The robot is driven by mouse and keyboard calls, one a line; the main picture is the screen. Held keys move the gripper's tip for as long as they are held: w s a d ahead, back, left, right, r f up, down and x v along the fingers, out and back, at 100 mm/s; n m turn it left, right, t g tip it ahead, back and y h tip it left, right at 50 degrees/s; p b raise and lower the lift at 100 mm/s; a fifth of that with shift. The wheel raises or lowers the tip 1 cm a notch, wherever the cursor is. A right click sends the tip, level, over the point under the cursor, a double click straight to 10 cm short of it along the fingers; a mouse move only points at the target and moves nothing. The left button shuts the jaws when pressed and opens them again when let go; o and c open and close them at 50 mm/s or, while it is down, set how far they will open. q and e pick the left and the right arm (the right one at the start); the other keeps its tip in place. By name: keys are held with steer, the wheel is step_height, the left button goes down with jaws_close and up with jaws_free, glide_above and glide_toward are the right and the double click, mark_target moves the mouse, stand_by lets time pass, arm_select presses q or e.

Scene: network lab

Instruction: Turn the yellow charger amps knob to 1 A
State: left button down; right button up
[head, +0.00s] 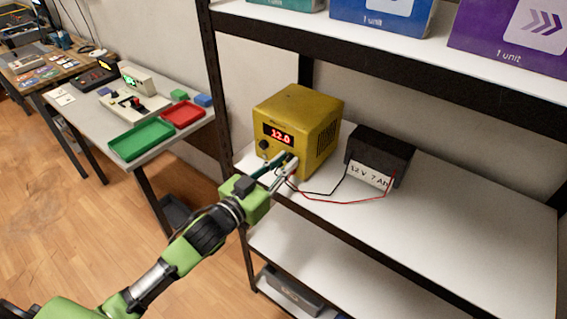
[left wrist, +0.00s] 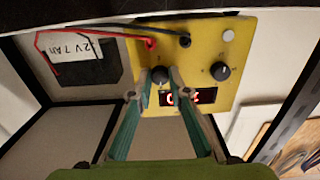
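The yellow charger (head: 296,120) stands on the white shelf, its red display (head: 279,135) reading about 12.0. One black knob (head: 263,144) is left of the display. In the left wrist view, upside down, the charger face (left wrist: 205,52) shows that knob (left wrist: 218,72) at right and a second dark knob (left wrist: 160,75) at left. My left gripper (head: 286,163) is at the charger's front. Its fingertips, also in the wrist view (left wrist: 160,72), lie either side of the second knob, seemingly slightly open; contact is unclear. Knob markings are too small to read. My right gripper is not in view.
A black battery (head: 380,158) marked 12 V 7 Ah stands right of the charger. Red and black leads (head: 335,198) run between them over the shelf (head: 440,215). A dark shelf post is close left; boxes sit on the shelf above. The shelf's right side is clear.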

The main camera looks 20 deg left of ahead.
arm_select(q)
steer(key=shift+m, duration=0.3)
steer(key=m+p, duration=0.1)
steer(key=m, duration=0.1)
steer(key=shift+m, duration=0.4)
steer(key=m+p, duration=0.1)
steer(key=m, duration=0.4)
steer(key=shift+m, duration=0.3)
steer(key=m, duration=0.4)
steer(key=shift+p, duration=0.35)
steer(key=shift+m, duration=2.4)
steer(key=c, duration=1.9)
jaws_free()
